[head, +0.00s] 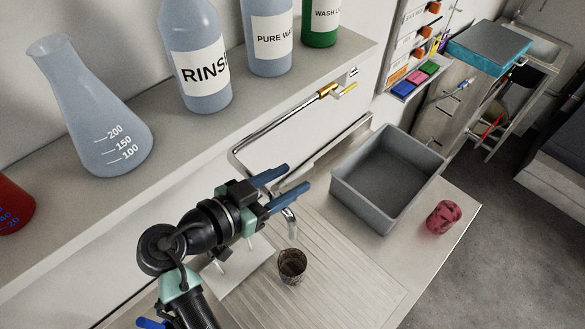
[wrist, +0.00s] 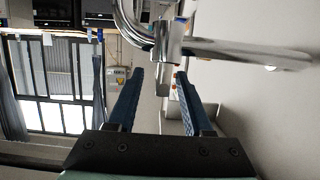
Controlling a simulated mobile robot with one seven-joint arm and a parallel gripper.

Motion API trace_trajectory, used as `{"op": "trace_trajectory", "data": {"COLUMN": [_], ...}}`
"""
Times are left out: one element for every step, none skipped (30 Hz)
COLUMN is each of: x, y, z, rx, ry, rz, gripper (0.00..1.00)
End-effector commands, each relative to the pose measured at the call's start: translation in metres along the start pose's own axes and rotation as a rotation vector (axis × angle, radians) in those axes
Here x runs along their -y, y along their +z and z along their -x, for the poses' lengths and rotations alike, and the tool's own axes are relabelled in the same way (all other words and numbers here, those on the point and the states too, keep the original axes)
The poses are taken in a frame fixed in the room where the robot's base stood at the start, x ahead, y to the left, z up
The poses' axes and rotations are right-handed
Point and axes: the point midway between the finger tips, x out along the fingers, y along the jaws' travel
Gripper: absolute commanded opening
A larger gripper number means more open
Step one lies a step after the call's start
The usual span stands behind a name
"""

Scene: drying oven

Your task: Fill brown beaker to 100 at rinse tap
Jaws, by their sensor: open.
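The brown beaker (head: 292,266) stands upright on the ribbed drainboard in the head view, just below the tap spout. I cannot tell its fill level or read any marks on it. The chrome tap (head: 262,136) comes from the wall and bends down towards the beaker; its brass part and lever (head: 337,90) sit near the wall end. My gripper (head: 288,183) is open and empty, with its blue fingers beside the lower part of the tap pipe, above the beaker. In the wrist view the curved chrome pipe (wrist: 220,50) crosses beyond the open fingers (wrist: 155,95).
A grey basin (head: 388,180) and a red patterned can (head: 443,217) stand right of the drainboard (head: 335,285). The shelf above holds a flask (head: 92,105), a rinse bottle (head: 195,60), a pure water bottle (head: 270,38), a green bottle (head: 320,22) and a red vessel (head: 14,205).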

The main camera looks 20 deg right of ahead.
Motion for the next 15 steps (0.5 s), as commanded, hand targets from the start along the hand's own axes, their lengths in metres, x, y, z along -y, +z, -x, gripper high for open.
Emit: {"op": "trace_trajectory", "data": {"x": [-0.001,0.000,0.000,0.000,0.000,0.000,0.000,0.000,0.000,0.000,0.000,0.000,0.000,0.000,0.000], "y": [-0.002,-0.002,-0.001,-0.001,0.000,0.000,0.000,0.000,0.000,0.001,0.001,0.001,0.001,0.001,0.001], "z": [-0.005,-0.008,-0.011,-0.013,-0.014,-0.015,-0.016,-0.017,-0.017,-0.017,-0.017,-0.017,-0.017,-0.017,-0.017], "rx": [0.001,0.001,0.001,0.001,0.002,0.002,0.001,0.001,0.001,0.001,0.001,0.001,0.001,0.001,0.001], "ry": [0.003,0.002,0.001,0.001,0.001,0.000,0.000,-0.001,-0.001,-0.001,-0.001,-0.001,-0.001,-0.001,-0.001], "rz": [0.001,0.001,0.001,0.001,0.001,0.000,0.000,0.000,0.000,-0.001,-0.001,-0.001,0.000,0.000,0.000], "gripper": [0.51,0.51,0.51,0.51,0.51,0.51,0.51,0.51,0.51,0.51,0.51,0.51,0.51,0.51,0.49]}}
